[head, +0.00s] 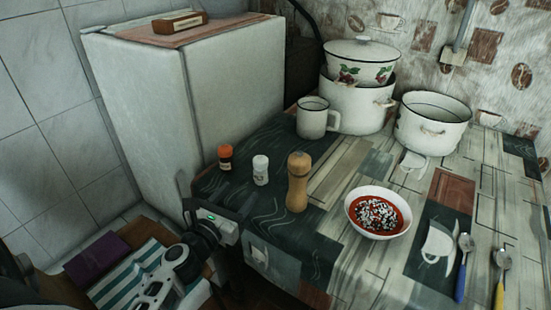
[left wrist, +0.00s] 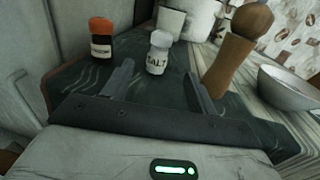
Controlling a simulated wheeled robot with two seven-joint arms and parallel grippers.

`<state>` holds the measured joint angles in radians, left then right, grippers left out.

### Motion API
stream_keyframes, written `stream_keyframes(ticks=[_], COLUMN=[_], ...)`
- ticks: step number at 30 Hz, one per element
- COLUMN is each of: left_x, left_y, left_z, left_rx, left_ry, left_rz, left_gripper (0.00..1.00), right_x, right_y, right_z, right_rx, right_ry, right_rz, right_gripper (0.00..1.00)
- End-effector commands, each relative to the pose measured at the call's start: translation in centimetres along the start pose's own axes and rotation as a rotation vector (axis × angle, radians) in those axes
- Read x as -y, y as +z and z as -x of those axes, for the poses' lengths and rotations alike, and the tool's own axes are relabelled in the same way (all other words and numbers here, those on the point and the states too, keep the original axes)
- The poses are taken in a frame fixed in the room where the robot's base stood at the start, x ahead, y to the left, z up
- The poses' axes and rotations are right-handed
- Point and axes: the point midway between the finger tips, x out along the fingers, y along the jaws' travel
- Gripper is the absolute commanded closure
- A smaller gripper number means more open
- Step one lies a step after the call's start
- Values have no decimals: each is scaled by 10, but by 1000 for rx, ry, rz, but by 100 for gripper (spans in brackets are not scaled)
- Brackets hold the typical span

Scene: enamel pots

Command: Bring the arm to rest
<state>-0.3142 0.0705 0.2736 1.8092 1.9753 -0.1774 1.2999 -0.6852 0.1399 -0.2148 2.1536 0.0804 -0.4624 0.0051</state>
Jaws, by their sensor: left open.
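My left gripper (head: 212,214) is at the table's near left edge, with its jaws apart and nothing held. In the left wrist view its two fingers (left wrist: 158,84) point toward the white salt shaker (left wrist: 158,52), which stands upright beyond the fingertips. The salt shaker also shows in the head view (head: 261,170), between an orange-capped spice jar (head: 225,157) and a wooden pepper mill (head: 298,182). My right gripper is not in view.
The patterned table (head: 325,250) also bears a white bowl (head: 379,212) of red food, a mug (head: 312,118), a stacked pair of pots (head: 358,105), another pot (head: 432,123), and two spoons (head: 464,268). A white cabinet (head: 225,75) stands behind at left.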

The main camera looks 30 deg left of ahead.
Motion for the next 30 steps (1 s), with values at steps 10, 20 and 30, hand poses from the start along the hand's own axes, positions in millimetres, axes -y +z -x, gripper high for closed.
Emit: stream_keyframes(ticks=[10,20,30], left_x=[47,188,162], left_y=[15,-17,-50], left_z=[7,110,178], left_rx=[42,287,359], left_ry=[-180,-1003,-1545], left_rz=[-301,-1693,-2383], left_gripper=[42,42,42], right_x=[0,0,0], right_y=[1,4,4], right_z=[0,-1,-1], right_rx=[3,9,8], right_ry=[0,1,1], right_rz=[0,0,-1], right_gripper=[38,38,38])
